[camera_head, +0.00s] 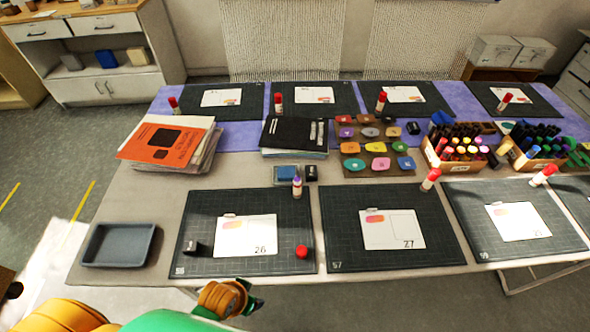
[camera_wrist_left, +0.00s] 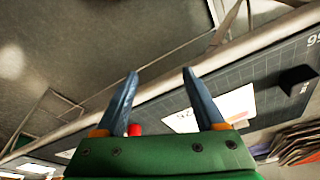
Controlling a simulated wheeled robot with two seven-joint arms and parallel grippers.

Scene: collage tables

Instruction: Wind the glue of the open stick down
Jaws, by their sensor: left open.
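A white glue stick (camera_head: 297,187) without a red cap stands upright at the back edge of the mat (camera_head: 205,207) with card 26; its tip looks purple. How far its glue stands out is too small to tell. A red cap (camera_head: 302,251) sits on the same mat at its front right corner. My left gripper (camera_head: 254,300) is open and empty, in front of the table's near edge. In the left wrist view its two fingers (camera_wrist_left: 160,76) are spread, with the red cap (camera_wrist_left: 134,130) beyond them. The glue stick is not clear in the wrist view. My right gripper is out of view.
Card 26 (camera_head: 247,236) and a small black block (camera_head: 192,248) lie on the mat. A blue pad box (camera_head: 286,173) stands just behind the glue stick. A grey tray (camera_head: 118,245) is at left. Capped glue sticks stand at other mats, one (camera_head: 430,180) at right.

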